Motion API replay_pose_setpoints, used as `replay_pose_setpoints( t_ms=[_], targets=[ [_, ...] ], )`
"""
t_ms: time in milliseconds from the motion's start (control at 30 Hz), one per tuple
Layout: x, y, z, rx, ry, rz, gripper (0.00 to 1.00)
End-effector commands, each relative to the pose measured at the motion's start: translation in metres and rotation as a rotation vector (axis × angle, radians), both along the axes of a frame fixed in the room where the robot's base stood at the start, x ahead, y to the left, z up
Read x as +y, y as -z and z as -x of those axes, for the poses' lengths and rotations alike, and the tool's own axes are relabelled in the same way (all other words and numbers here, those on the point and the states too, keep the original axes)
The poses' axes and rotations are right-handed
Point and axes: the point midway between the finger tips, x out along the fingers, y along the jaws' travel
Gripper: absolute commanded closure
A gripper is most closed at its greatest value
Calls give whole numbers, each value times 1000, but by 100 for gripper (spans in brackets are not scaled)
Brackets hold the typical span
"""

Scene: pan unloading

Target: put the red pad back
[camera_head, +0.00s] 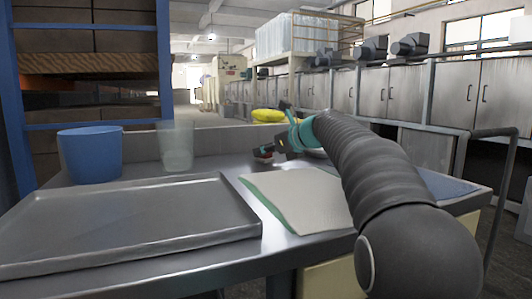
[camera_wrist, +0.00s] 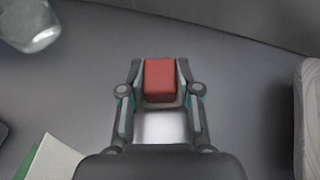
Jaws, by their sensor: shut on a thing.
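The red pad (camera_wrist: 160,80) is a small red block. It sits between the two fingers of my gripper (camera_wrist: 160,92) in the wrist view, and the gripper is shut on it. In the head view my gripper (camera_head: 270,151) is at the far part of the metal table, beyond the cloth, with a bit of the red pad (camera_head: 264,153) showing below it. The pad is low over the table; I cannot tell whether it touches the surface.
A metal tray (camera_head: 130,243) fills the table's left front. A blue bucket (camera_head: 90,155) and a clear cup (camera_head: 176,146) stand behind it. A white and green cloth (camera_head: 305,200) lies right of the tray. A yellow object (camera_head: 267,116) is behind my gripper. A blue mat (camera_head: 445,186) is at right.

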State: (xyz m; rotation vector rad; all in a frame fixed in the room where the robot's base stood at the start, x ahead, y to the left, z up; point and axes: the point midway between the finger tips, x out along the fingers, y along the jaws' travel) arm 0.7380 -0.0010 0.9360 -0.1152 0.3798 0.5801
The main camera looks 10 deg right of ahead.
Motion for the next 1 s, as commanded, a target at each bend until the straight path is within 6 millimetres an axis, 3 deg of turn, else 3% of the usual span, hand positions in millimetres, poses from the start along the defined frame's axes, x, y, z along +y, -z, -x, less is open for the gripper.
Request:
replay_pose_setpoints(
  t_ms=[167,200,267,300,667,1000],
  targets=[
    [0,3,0,1,0,1,100],
    [0,3,0,1,0,1,60],
    [0,3,0,1,0,1,45],
    [0,3,0,0,0,0,43],
    [-1,-2,1,-1,0,-1,43],
    [-31,-24,45,-3,4,0,43]
  ],
)
